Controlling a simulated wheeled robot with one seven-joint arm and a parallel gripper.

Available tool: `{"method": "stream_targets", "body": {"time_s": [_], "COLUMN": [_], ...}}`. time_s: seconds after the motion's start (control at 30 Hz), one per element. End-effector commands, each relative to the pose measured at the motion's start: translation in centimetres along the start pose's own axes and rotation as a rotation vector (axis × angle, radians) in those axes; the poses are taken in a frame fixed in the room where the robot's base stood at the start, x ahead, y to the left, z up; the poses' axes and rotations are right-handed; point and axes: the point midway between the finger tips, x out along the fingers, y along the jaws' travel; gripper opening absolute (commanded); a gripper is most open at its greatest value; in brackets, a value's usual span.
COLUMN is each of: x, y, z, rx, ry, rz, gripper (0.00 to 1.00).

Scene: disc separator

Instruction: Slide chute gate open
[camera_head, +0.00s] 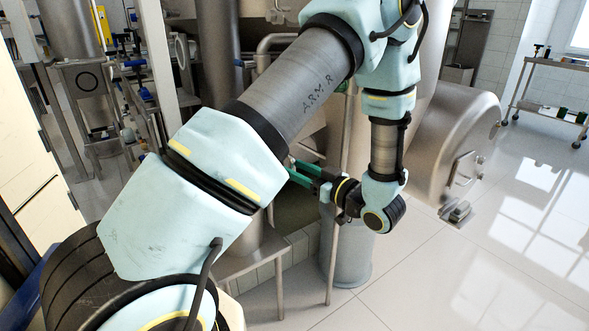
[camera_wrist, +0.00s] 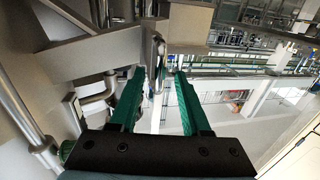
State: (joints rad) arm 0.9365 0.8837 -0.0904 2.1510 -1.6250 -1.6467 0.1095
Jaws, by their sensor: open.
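My gripper (camera_wrist: 159,74) is open in the wrist view, its two green fingers apart. A shiny metal loop-shaped handle (camera_wrist: 157,52) shows between and just beyond the fingertips. It appears to sit at the edge of a grey metal housing (camera_wrist: 90,50), but I cannot tell whether the fingers touch it. I cannot tell for sure that this handle belongs to the chute gate. In the head view my gripper (camera_head: 292,172) reaches left towards the steel machinery. My own arm hides much of that area, and the gate cannot be made out there.
A large steel drum (camera_head: 455,140) stands right of my forearm. A grey cylindrical bin (camera_head: 346,262) stands on the floor below my gripper. Pipes and frames crowd the left. A cart (camera_head: 553,95) stands far right. The tiled floor (camera_head: 490,260) at right is mostly clear.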

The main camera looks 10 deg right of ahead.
Motion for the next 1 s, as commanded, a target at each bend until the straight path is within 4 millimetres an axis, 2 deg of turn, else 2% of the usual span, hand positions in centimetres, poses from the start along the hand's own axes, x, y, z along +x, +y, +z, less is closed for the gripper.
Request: {"method": "stream_targets", "body": {"time_s": [0.3, 0.5, 0.67, 1.0], "x": [-6.3, -8.9, -9.7, -9.7], "y": [0.1, 0.0, 0.0, 0.0], "z": [0.1, 0.1, 0.0, 0.0], "rx": [0.0, 0.0, 0.001, 0.001], "ry": [0.0, 0.0, 0.0, 0.0], "rz": [0.005, 0.003, 0.001, 0.001], "gripper": [0.47, 0.47, 0.47, 0.47]}}
